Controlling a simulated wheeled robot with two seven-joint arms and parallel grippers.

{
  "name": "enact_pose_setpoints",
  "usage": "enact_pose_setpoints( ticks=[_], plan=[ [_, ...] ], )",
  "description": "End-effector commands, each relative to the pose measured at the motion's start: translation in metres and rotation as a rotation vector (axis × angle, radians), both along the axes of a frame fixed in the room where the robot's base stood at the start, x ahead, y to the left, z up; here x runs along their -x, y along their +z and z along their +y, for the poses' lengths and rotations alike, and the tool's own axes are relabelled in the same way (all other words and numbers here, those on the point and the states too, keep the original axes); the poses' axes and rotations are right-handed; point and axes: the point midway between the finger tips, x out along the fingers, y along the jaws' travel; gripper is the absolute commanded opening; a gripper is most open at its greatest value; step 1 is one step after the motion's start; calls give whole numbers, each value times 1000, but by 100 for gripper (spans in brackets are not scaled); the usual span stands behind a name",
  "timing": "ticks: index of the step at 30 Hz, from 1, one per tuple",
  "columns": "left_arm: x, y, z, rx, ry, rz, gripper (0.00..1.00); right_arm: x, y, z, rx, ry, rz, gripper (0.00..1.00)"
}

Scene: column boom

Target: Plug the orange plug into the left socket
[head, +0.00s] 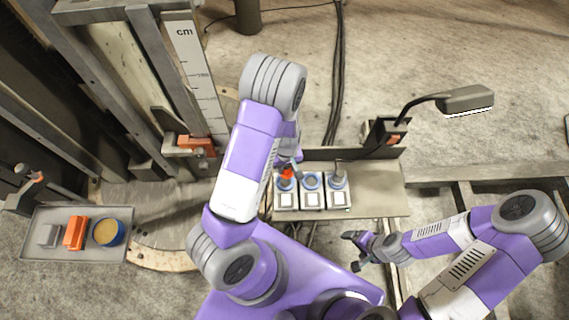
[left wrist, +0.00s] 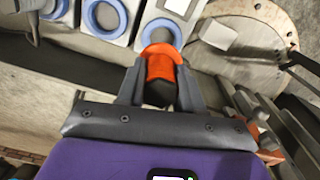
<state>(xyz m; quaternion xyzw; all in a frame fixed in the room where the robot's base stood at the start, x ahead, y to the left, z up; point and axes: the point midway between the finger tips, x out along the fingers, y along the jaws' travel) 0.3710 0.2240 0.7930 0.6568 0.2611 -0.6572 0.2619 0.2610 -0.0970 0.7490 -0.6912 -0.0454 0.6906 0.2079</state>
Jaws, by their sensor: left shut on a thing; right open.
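My left gripper (head: 289,167) is shut on the orange plug (head: 287,173), at the left socket (head: 283,184) of a row of three. In the left wrist view the orange plug (left wrist: 160,66) sits between the two dark fingers, its far end overlapping the near edge of a blue-ringed socket (left wrist: 161,27). I cannot tell whether it touches or enters the socket. The middle socket (head: 311,181) has an open blue ring. My right gripper (head: 355,251) is open and empty, low and right of the sockets.
A grey tray (head: 75,253) at left holds a grey block, an orange block (head: 75,233) and a round blue-rimmed tin (head: 108,232). A desk lamp (head: 465,100) stands behind at right. The grey plate right of the sockets (head: 378,188) is clear.

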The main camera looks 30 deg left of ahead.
Motion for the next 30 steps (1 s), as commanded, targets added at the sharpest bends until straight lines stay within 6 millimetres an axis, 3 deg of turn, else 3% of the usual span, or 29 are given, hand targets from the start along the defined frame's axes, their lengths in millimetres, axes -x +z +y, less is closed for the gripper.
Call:
enact_pose_setpoints(
  ticks=[18, 30],
  plan=[
    [2, -44, 2, -1, 32, -1, 1, 0, -35, 0, 0, 0, 1, 85],
    [2, -48, 2, -1, 31, -1, 1, 0, -39, 0, 0, 0, 1, 85]
  ],
)
